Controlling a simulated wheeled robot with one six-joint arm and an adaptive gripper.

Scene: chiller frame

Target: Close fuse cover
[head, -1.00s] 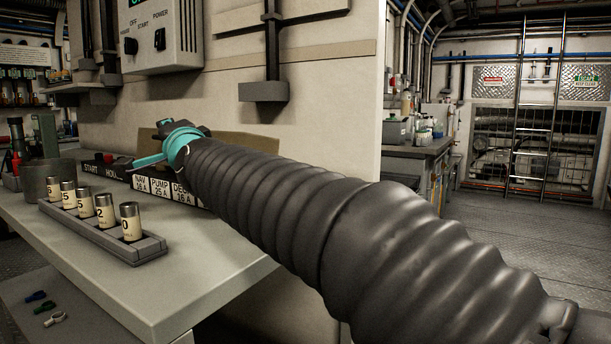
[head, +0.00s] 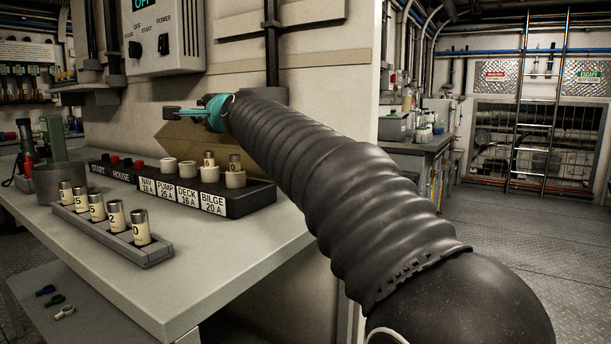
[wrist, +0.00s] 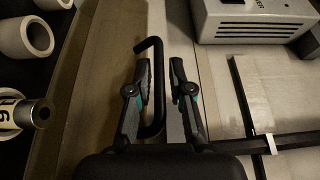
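The fuse block (head: 250,200) sits on the bench against the wall, with NAV, PUMP, DECK and BILGE labels and white sockets. The fuse cover (head: 180,140) is a tan panel standing open and tilted behind the sockets; my arm hides part of it. In the wrist view the cover (wrist: 110,45) runs as a brown band, and a black hooked handle (wrist: 152,42) lies between my fingers, closer to the left one. My gripper (wrist: 160,66) is open, one finger on each side of the handle. In the head view my gripper (head: 172,113) is above the cover, near its upper edge.
A fuse rack (head: 150,258) with several fuses stands at the bench front. A grey cup (head: 62,183) is to the left. A control box (head: 165,35) hangs on the wall above. Dark wall conduits (head: 271,45) stand behind my arm.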

